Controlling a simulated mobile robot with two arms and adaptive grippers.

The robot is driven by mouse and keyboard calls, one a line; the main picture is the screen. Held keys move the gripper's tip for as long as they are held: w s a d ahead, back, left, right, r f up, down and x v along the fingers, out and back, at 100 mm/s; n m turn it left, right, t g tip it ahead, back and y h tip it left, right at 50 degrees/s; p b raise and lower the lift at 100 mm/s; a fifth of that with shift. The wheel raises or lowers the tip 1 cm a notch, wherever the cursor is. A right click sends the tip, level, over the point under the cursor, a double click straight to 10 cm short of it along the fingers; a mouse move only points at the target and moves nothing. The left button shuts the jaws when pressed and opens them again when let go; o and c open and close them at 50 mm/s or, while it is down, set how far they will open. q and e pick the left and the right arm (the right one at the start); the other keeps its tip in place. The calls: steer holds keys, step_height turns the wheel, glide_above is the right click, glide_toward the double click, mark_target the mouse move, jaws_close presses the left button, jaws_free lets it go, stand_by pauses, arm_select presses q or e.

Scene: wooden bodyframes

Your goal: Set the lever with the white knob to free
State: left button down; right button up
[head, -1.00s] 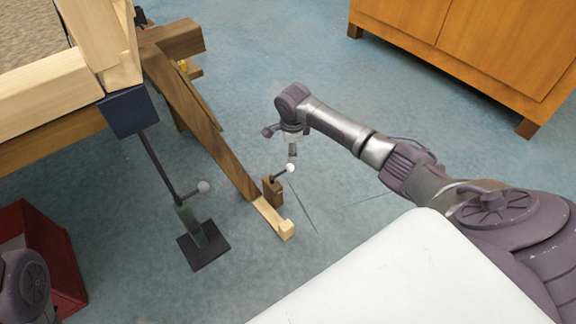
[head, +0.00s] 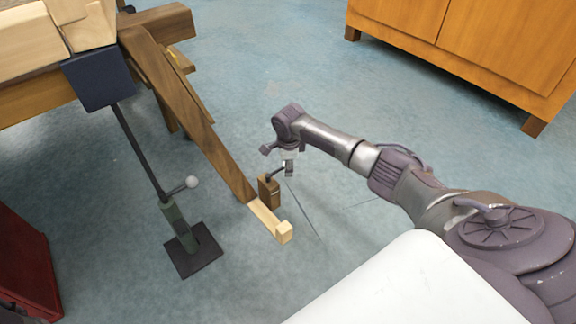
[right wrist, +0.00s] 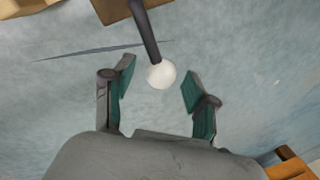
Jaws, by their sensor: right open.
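A dark lever (right wrist: 145,28) with a white knob (right wrist: 161,74) shows in the right wrist view. In the head view this lever (head: 275,173) rises from a small brown wooden block (head: 269,191) near the foot of a slanted beam; its knob is mostly hidden by my right gripper (head: 288,170). My right gripper (right wrist: 158,80) is open, with the knob between its fingertips and a gap on each side. A second white knob (head: 192,182) sits on a short lever on the green-grey post stand (head: 176,222) to the left. My left gripper is out of view.
The slanted brown beam (head: 190,110) and its pale foot (head: 284,233) stand left of my right gripper. A red box (head: 25,262) is at lower left, and an orange cabinet (head: 470,45) at the back right.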

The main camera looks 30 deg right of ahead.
jaws_close()
stand_by(0.4)
